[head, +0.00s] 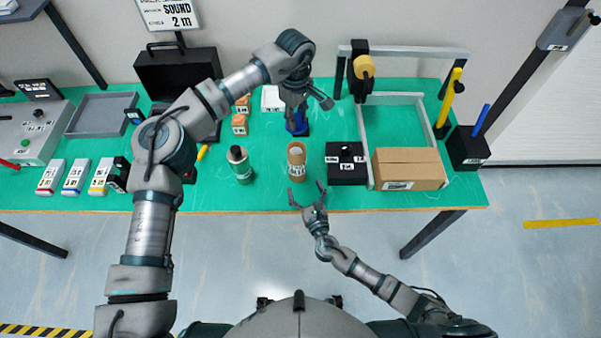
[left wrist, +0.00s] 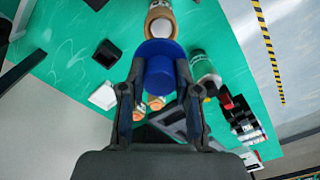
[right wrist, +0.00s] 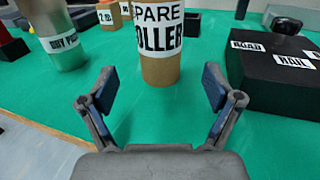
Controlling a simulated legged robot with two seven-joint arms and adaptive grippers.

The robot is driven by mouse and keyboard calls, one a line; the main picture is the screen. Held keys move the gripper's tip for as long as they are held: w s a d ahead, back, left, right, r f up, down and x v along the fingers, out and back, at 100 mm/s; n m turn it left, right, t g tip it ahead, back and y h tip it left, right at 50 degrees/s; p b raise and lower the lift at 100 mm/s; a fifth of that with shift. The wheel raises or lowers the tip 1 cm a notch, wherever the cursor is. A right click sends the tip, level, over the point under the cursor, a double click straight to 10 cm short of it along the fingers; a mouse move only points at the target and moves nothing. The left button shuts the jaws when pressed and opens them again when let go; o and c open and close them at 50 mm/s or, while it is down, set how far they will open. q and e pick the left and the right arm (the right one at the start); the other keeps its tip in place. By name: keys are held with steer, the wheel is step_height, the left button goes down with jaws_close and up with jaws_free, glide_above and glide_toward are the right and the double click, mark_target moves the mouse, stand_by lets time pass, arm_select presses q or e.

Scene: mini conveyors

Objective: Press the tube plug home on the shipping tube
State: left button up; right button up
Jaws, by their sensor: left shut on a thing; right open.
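The shipping tube (head: 297,162) is a brown cardboard cylinder standing upright on the green table, labelled "SPARE ROLLER" in the right wrist view (right wrist: 160,68). A pale round top shows in the head view. My left gripper (head: 297,118) is shut on the blue tube plug (head: 297,129), behind the tube. In the left wrist view the plug (left wrist: 160,72) is a blue cylinder between the fingers, overlapping the tube (left wrist: 160,20); any contact cannot be told. My right gripper (head: 306,192) is open and empty at the front table edge, with the tube beyond its fingers.
A green-and-grey bottle (head: 241,167) stands left of the tube. A black labelled box (head: 346,176) stands close to its right, then a cardboard carton (head: 409,163). Orange-brown blocks (head: 239,125) lie behind left. Open green table separates the tube and bottle.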

mark_target(299, 175)
steer(key=x, duration=0.7)
steer(key=shift+w+a, duration=0.2)
steer(key=shift+w, duration=0.15)
steer(key=shift+w+d, duration=0.15)
steer(key=shift+w, duration=0.35)
steer(key=shift+c, duration=1.4)
steer(key=shift+a, duration=0.35)
steer(key=c, duration=1.1)
steer(key=shift+o, duration=0.2)
steer(key=shift+d+f, duration=0.1)
steer(key=shift+d, duration=0.15)
steer(key=shift+s+f, duration=0.15)
steer(key=shift+f, duration=0.05)
